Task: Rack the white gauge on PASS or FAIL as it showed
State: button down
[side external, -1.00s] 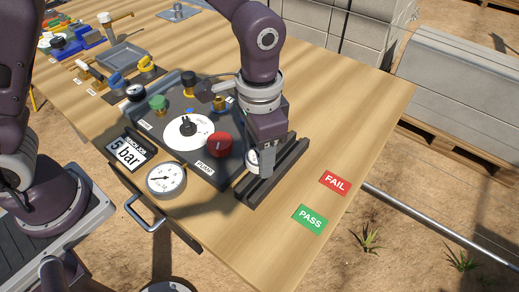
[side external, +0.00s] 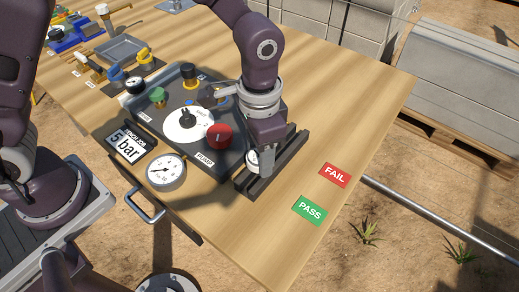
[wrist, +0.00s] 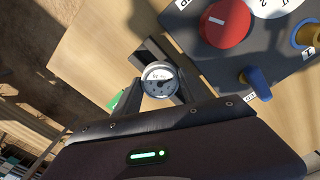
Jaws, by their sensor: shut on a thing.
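The white gauge (side external: 253,160), a small round dial with a dark needle, is held in my gripper (side external: 262,167). The red FAIL label (side external: 335,175) and green PASS label (side external: 310,210) lie on the table right of the rail, PASS nearer the front.
A panel (side external: 235,165) with a red knob (side external: 219,136) and other knobs stands left of the rail. A larger dial (side external: 166,172) and a "5 bar" sign (side external: 126,145) are at the front left. The table (side external: 365,125) is bare around the labels.

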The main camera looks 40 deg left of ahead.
jog(key=shift+f, duration=0.95)
jog(key=shift+c, duration=0.4)
grip_release()
jog(key=shift+r, duration=3.55)
jog(key=shift+r, duration=0.1)
